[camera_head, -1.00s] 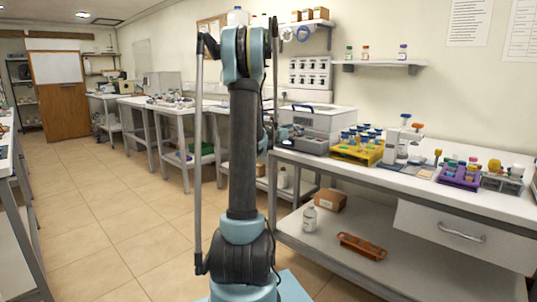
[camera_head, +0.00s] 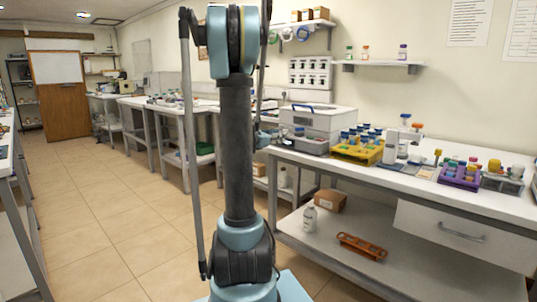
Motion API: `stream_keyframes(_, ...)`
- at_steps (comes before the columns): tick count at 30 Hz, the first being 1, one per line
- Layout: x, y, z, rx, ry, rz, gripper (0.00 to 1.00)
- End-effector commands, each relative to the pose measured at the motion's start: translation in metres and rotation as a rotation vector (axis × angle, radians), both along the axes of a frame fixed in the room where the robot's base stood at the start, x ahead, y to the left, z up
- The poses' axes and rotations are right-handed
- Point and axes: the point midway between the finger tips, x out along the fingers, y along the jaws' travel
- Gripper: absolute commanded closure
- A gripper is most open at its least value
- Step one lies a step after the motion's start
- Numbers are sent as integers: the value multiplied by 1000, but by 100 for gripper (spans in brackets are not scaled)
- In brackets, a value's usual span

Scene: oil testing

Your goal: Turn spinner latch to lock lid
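A grey and white box-shaped machine (camera_head: 318,121) with a lid and a blue handle (camera_head: 311,107) stands at the left end of the right-hand bench. It looks like the spinner, and its lid appears down. I cannot make out a latch at this size. My arm stands upright in the middle of the view, left of the machine. A small pale blue part of my arm shows low behind the upright links, just left of the machine and apart from it. My gripper's fingers are not visible.
On the white bench (camera_head: 400,181), right of the machine, are a yellow rack (camera_head: 357,150) of blue-capped tubes, a white device (camera_head: 392,148) and a purple rack (camera_head: 459,176). A bottle (camera_head: 310,219), a box (camera_head: 331,200) and an orange rack (camera_head: 362,246) sit on the lower shelf.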

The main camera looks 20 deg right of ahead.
Motion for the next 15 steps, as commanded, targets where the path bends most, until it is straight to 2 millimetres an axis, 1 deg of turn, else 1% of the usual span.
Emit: stream_keyframes(15,-49,40,-17,305,-250,-68,67)
